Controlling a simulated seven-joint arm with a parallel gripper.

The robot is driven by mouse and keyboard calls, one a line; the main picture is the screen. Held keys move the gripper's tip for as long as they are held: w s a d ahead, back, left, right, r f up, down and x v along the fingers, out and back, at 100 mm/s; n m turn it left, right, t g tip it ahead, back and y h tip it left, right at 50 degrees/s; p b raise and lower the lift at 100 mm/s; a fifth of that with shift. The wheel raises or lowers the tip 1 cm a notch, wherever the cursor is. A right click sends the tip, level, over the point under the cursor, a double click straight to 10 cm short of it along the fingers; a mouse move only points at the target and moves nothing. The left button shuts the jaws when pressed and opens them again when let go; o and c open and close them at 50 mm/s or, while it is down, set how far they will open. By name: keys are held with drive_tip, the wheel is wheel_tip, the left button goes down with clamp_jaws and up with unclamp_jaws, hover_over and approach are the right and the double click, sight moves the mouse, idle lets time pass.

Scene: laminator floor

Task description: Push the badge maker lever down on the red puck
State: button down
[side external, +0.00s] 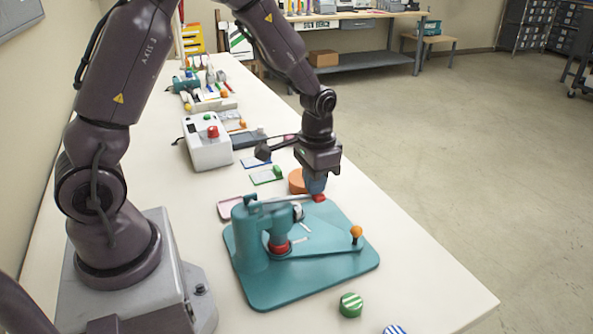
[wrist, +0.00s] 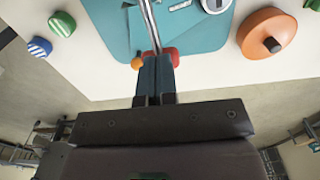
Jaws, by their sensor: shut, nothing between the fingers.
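The teal badge maker (side external: 262,225) stands on a teal base plate (side external: 290,284) on the table. Its metal lever (side external: 272,204) reaches out to a red grip (side external: 319,198); the lever (wrist: 151,22) and red grip (wrist: 172,53) also show in the wrist view. The red puck (side external: 280,248) sits under the press head and is hidden in the wrist view. My gripper (side external: 316,188) is shut and empty, pointing down right at the red grip. In the wrist view its fingertips (wrist: 154,60) cover the middle of the grip. I cannot tell whether they touch it.
An orange knob (side external: 356,232) stands on the base plate's arm. A green-striped puck (side external: 351,305) and a blue-striped puck (side external: 394,330) lie near the front edge. An orange disc (side external: 297,181) is behind the gripper. A white box with a red button (side external: 207,143) stands further back.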

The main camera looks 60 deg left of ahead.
wheel_tip(320, 180, up, 11)
idle(1.4)
drive_tip(key=s+d+r+t, duration=0.2)
drive_tip(key=s+r, duration=0.3)
drive_tip(key=s, duration=0.3)
drive_tip(key=s+d+r+t, duration=0.3)
drive_tip(key=s+d+r, duration=0.1)
drive_tip(key=s, duration=0.4)
drive_tip(key=shift+r+t, duration=0.3)
drive_tip(key=shift+r, duration=0.05)
